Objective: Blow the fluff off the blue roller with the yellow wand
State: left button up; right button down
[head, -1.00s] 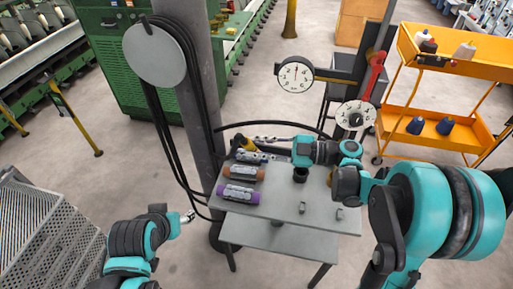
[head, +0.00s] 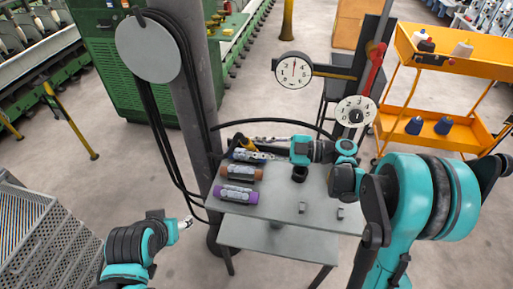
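The blue roller (head: 246,156) lies at the back of a row on the grey table, with pale patches on it. My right gripper (head: 256,140) reaches in from the right, behind and above the blue roller. Its fingers appear shut on the yellow wand (head: 246,144), whose dark end points left near the roller's left end. Contact between wand and roller is too small to tell. My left gripper (head: 188,223) is empty, left of the table and away from the rollers; its finger opening is too small to tell.
An orange roller (head: 241,172) and a purple roller (head: 236,193) lie in front of the blue one. The grey table (head: 270,205) is mostly bare in front. A grey post (head: 199,90) with dark hoses stands at its left. Dials (head: 294,70) and an orange cart (head: 455,65) stand behind.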

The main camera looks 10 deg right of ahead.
jog(key=shift+r+p+x, duration=0.25)
jog(key=shift+p+x, duration=0.3)
jog(key=shift+x, duration=4.35)
jog(key=s+a+r+p, duration=0.1)
jog(key=s+r+p, duration=0.3)
jog(key=r, duration=0.4)
jog(key=shift+s+a+p, duration=0.35)
jog(key=shift+s+p, duration=0.05)
jog(key=shift+p, duration=0.25)
